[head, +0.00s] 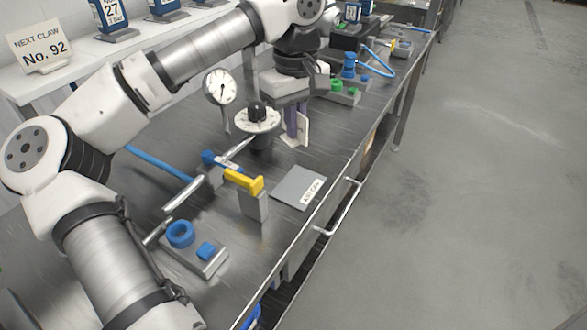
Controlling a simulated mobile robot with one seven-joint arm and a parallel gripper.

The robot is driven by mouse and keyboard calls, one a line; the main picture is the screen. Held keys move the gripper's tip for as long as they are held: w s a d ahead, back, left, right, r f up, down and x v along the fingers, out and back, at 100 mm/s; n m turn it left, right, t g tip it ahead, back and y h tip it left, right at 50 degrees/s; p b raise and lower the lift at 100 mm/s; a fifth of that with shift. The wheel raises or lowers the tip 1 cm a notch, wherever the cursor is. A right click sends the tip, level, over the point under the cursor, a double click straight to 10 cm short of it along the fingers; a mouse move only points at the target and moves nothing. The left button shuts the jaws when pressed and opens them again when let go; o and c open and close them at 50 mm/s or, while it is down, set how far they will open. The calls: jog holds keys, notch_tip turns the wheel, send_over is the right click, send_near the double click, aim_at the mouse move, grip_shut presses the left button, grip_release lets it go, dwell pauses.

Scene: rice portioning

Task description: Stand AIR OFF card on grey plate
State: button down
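The grey plate (290,183) lies flat on the steel bench near its front edge. A small white label on its right side carries dark lettering too small to read surely. My gripper (294,132) points down over the bench, behind the plate and right of a dial. A cream card-like piece (303,132) stands upright at my purplish fingers, with a foot at its base; no lettering shows on it from here, so I cannot tell that it is the AIR OFF card. The fingers overlap it, and whether they grip it is unclear.
A black-knobbed dial (258,120) and round gauge (220,87) stand left of my gripper. A yellow-handled lever (244,181) on a grey post stands left of the plate. A blue button block (195,249) sits nearer. A front rail (340,208) runs along the bench edge.

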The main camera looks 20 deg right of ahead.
jog(key=p, duration=0.1)
send_near(295, 184)
notch_tip(295, 184, down, 5)
jog(key=shift+f, duration=0.35)
jog(key=shift+f, duration=0.1)
jog(key=shift+f, duration=0.15)
jog(key=c, duration=1.6)
grip_release()
jog(key=shift+r, duration=0.25)
notch_tip(295, 184, up, 12)
jog(key=shift+a+r+b, duration=0.1)
jog(key=shift+b, duration=0.4)
